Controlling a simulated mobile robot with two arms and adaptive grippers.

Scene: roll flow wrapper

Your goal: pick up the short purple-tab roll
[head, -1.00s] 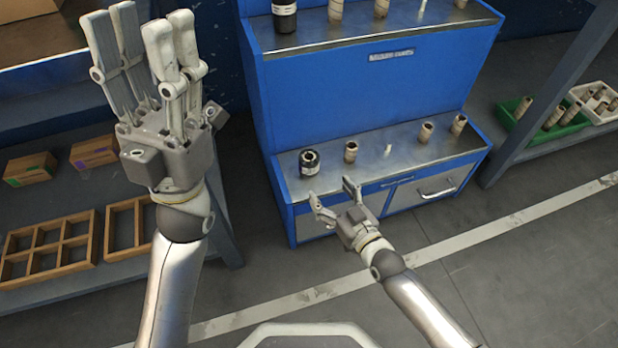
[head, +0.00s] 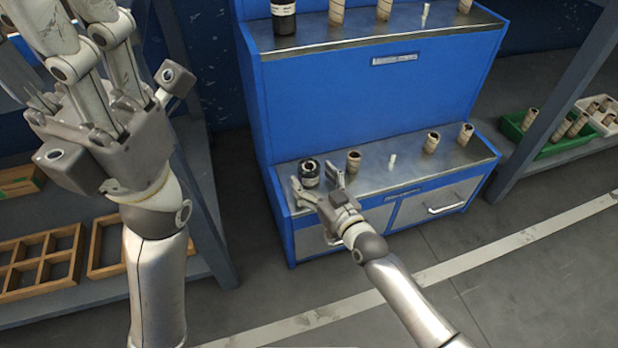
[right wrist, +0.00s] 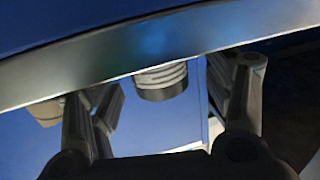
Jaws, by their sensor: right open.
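On the lower metal shelf of the blue cabinet stand a black roll with a pale label (head: 308,173), a tan roll (head: 353,161) and two more tan rolls (head: 432,142) further right. No purple tab can be made out on any. My right gripper (head: 316,183) is open at the shelf's front edge, just before the black roll. In the right wrist view, a roll with pale ridges and a dark end (right wrist: 162,82) shows between the open fingers, apart from them. My left gripper (head: 75,40) is raised at upper left, its fingertips cut off.
A small white piece (head: 391,161) stands on the lower shelf. More rolls, including a dark one (head: 283,18), stand on the upper shelf. A green bin (head: 562,147) with rolls is at right. Wooden divided trays (head: 40,262) lie at left. The floor in front is clear.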

